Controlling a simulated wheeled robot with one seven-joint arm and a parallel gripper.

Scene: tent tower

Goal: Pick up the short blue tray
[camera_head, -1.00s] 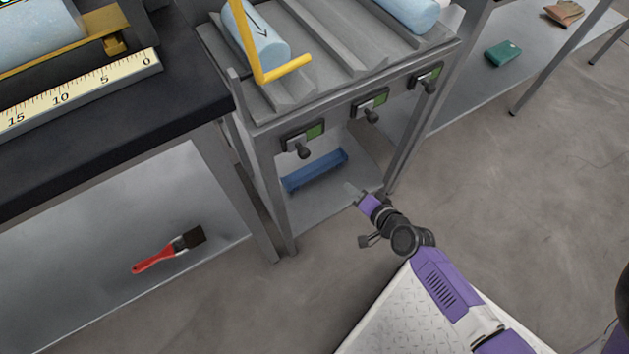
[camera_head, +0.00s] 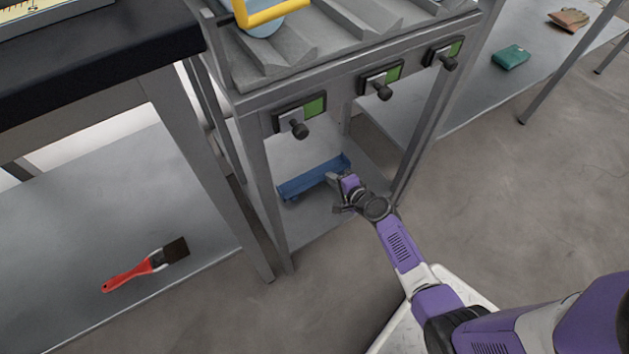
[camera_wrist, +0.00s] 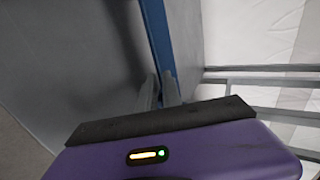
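The short blue tray (camera_head: 312,180) lies on the lower shelf of the grey metal stand, below the three small panels with knobs. My gripper (camera_head: 333,179) is at the tray's right end, reaching in from the front right. In the wrist view, a long blue strip of the tray (camera_wrist: 158,35) runs down to my gripper (camera_wrist: 160,88). The two grey fingers stand close together, one on each side of the tray's thin blue wall, and look shut on it. Their lower parts are hidden behind the dark bar of my gripper.
The stand's front legs (camera_head: 268,195) frame the shelf opening closely. The knobs (camera_head: 298,129) stick out above it. A red-handled brush (camera_head: 146,265) lies on the lower shelf at the left. A green item (camera_head: 511,57) lies on the shelf at the right. The floor in front is clear.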

